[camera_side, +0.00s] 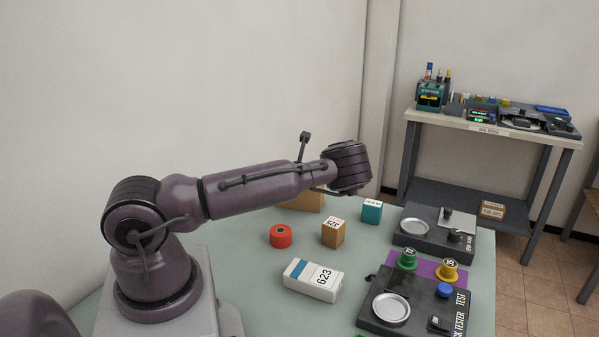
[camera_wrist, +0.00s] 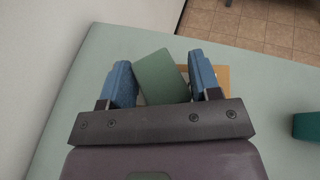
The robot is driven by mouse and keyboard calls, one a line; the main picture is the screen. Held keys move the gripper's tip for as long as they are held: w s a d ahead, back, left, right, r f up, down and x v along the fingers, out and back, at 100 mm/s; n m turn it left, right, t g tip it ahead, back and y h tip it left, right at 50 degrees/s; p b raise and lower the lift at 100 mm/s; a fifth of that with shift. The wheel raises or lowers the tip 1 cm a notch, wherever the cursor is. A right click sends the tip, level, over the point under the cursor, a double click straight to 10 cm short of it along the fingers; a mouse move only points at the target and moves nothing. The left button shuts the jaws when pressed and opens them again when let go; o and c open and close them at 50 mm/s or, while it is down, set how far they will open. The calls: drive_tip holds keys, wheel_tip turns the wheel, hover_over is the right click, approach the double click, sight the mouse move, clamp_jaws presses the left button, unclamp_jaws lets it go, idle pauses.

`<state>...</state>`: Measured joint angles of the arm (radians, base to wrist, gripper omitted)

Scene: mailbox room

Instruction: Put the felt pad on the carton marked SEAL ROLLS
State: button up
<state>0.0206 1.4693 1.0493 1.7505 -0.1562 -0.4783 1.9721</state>
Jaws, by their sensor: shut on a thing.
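In the wrist view my gripper (camera_wrist: 160,68) has its two blue fingers shut on a dark green flat pad (camera_wrist: 161,76), which looks like the felt pad and sits slanted between them. A tan carton (camera_wrist: 222,78) lies under and behind the right finger, mostly covered by the gripper and pad. In the side view a tan carton (camera_side: 308,202) is partly hidden behind my arm, and my fingers and the pad are hidden there. A small tan box (camera_side: 333,234) and a teal box (camera_side: 372,211) carry labels too small to read. I cannot tell which carton reads SEAL ROLLS.
A red roll (camera_side: 281,236) and a white box marked 623 (camera_side: 312,281) stand on the pale green table. Dark tester units (camera_side: 432,240) and green and yellow spools (camera_side: 407,259) fill the right side. The teal box also shows in the wrist view (camera_wrist: 306,126).

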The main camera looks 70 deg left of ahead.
drive_tip(key=shift+f, duration=0.1)
drive_tip(key=o, duration=0.9)
